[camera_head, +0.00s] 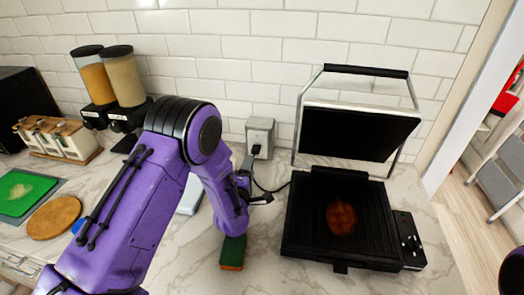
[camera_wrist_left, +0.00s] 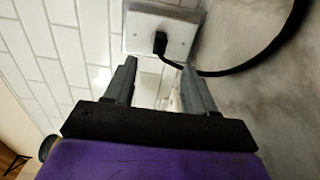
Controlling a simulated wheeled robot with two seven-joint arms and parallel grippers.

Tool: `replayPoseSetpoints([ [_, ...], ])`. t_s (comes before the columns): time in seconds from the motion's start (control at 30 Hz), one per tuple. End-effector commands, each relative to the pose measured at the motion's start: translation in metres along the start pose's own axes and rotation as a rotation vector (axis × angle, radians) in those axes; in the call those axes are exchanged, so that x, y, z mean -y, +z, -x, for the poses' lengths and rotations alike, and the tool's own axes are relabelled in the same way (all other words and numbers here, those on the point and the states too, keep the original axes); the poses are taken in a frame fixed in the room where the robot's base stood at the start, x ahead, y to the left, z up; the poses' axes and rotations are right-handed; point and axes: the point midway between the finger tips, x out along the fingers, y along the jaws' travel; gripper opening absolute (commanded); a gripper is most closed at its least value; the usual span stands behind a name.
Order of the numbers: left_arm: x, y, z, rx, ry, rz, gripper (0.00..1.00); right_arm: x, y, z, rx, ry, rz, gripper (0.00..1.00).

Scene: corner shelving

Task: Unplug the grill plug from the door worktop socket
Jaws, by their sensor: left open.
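The worktop socket (camera_head: 262,128) is a grey box low on the white tiled wall, left of the grill (camera_head: 300,225). The black plug (camera_head: 256,150) is seated in it, and its cable runs right toward the grill. In the left wrist view, the socket plate (camera_wrist_left: 182,32) and plug (camera_wrist_left: 160,43) lie just beyond the fingertips. My left gripper (camera_head: 256,182) is open and empty, in front of and below the socket. In the wrist view, its fingers (camera_wrist_left: 160,68) are spread on both sides of the plug's line, apart from it. My right gripper is out of view.
The grill's lid is up, with a brown round piece (camera_head: 341,217) on its plate. A green and orange sponge (camera_head: 232,253) lies below my left gripper. Two dispensers (camera_head: 125,80), a wooden rack (camera_head: 62,140) and a round board (camera_head: 54,217) stand left.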

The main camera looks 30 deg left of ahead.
Motion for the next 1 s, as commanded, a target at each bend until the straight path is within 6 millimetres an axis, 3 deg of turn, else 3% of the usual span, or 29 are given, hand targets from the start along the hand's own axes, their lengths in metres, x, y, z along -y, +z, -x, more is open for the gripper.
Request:
replayPoseSetpoints([
  [0.23,0.0,0.002,-0.01,0.003,0.002,0.0,0.55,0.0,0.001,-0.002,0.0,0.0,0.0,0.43],
  [0.73,0.003,0.003,-0.079,0.002,0.003,0.0,0.55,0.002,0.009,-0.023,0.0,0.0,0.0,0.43],
  [1.0,0.0,0.003,-0.091,0.003,0.001,-0.001,0.55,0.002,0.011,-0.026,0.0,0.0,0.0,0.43],
])
